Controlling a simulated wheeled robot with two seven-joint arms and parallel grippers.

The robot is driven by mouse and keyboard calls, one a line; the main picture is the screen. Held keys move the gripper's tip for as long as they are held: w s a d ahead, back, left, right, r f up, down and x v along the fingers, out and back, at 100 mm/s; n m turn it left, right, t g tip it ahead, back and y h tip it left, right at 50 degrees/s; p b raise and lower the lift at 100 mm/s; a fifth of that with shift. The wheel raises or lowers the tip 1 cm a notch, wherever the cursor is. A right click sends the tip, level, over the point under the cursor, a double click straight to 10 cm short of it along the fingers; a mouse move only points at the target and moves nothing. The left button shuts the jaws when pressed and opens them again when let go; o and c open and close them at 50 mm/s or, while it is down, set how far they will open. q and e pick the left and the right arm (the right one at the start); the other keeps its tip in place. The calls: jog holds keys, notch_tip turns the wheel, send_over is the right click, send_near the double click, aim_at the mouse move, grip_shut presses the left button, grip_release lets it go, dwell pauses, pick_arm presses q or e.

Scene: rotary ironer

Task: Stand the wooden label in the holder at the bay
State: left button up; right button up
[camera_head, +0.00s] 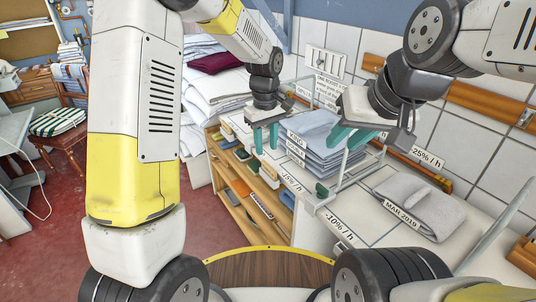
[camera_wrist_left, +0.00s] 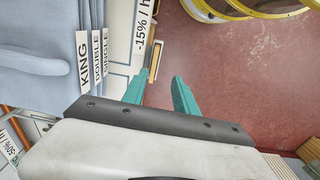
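I cannot pick out the wooden label for certain in either view, and no label shows between any fingers. A stack of blue-grey folded linen (camera_head: 322,140) stands in a bay on the counter, with white KING, DOUBLE and SINGLE tags (camera_head: 296,146) on its left side. The tags also show in the left wrist view (camera_wrist_left: 84,48). I cannot clearly tell which part is the holder. My left gripper (camera_head: 265,140) is open and empty, left of the stack near the counter's front edge; it also shows open in the wrist view (camera_wrist_left: 160,77). My right gripper (camera_head: 346,142) is open in front of the stack's right side.
A thin wire frame (camera_head: 343,172) stands beside the stack. A grey folded cloth (camera_head: 420,205) marked MAR 2019 lies at the right. Wooden shelves (camera_head: 252,198) with several items are below the counter. White linen piles (camera_head: 215,92) stand behind. Red floor (camera_head: 55,220) is open at left.

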aim_at(269, 166)
pick_arm(q)
jog(key=shift+w+d+f, duration=0.2)
jog(key=shift+w+f, duration=0.1)
jog(key=shift+f, duration=0.2)
jog(key=shift+w+d+f, duration=0.2)
jog(key=shift+w+f, duration=0.1)
jog(key=shift+f, duration=0.2)
notch_tip(269, 166, down, 8)
jog(key=shift+w+r, duration=0.1)
jog(key=shift+r, duration=0.1)
grip_shut()
